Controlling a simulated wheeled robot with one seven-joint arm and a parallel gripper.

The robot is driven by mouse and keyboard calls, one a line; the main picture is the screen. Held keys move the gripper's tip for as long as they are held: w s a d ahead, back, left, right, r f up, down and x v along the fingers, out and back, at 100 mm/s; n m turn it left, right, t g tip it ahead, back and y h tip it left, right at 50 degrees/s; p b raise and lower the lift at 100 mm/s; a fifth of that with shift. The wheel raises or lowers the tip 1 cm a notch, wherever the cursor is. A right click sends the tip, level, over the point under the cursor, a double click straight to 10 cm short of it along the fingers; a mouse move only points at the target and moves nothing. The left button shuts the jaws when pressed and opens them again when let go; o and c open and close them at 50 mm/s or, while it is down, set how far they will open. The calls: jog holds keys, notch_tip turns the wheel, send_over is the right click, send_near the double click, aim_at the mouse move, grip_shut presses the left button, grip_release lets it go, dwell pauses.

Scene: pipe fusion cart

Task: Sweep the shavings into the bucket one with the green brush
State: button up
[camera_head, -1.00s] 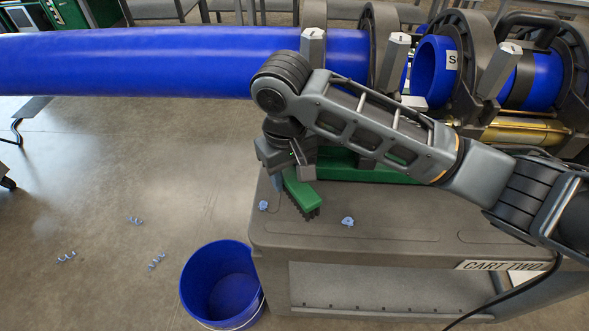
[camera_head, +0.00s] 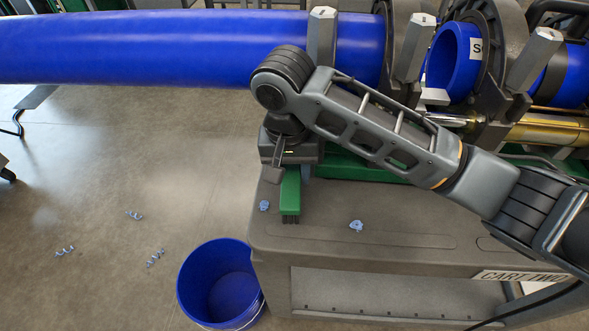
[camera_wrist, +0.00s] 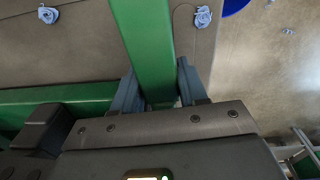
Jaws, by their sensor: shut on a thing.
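My gripper (camera_head: 288,170) is shut on the green brush (camera_head: 290,191), above the left end of the cart top. The brush points toward the front edge, its dark bristles down; whether they touch the top I cannot tell. In the wrist view the brush (camera_wrist: 148,40) runs between the two fingers (camera_wrist: 158,88). One blue shaving (camera_head: 264,206) lies left of the brush near the cart's left edge, and another (camera_head: 356,225) lies to its right. Both show in the wrist view (camera_wrist: 203,16) (camera_wrist: 48,15). A blue bucket (camera_head: 193,290) stands on the floor beside the cart's left front; no label shows.
Several shavings (camera_head: 135,215) lie scattered on the floor left of the bucket. A long blue pipe (camera_head: 180,45) and dark clamps (camera_head: 400,45) stand behind my arm. The cart (camera_head: 420,235) has clear top space at front; its sign reads CART TWO.

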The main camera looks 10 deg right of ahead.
jog(key=f+b, duration=0.2)
jog(key=f, duration=0.1)
jog(key=shift+a, duration=0.35)
jog(key=w+a+b, duration=0.3)
jog(key=a+b, duration=0.1)
jog(key=a, duration=0.5)
notch_tip(320, 180, up, 6)
jog(key=d+p, duration=0.1)
jog(key=p, duration=0.5)
jog(key=shift+s+d, duration=0.25)
jog(key=shift+s, duration=0.2)
